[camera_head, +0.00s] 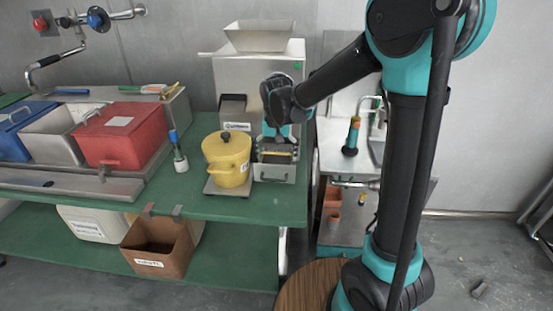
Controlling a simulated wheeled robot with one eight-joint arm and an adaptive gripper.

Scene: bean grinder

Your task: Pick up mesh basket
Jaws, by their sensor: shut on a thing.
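My gripper (278,145) points down at the front of the bean grinder (258,78), on the green bench. It is shut on a small grey metal piece, apparently the mesh basket (287,158), just above a steel tray or drawer front (273,174). The fingertips and their contact are mostly hidden by the gripper body, and I cannot make out the mesh. A yellow strip shows at the grip. I cannot tell whether the basket is clear of the tray.
A yellow lidded pot (227,161) stands on a scale (228,189) close left of my gripper. A white-based brush-like tool (179,155) and a red bin (122,143) are further left. A brown bin (158,246) is on the lower shelf.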

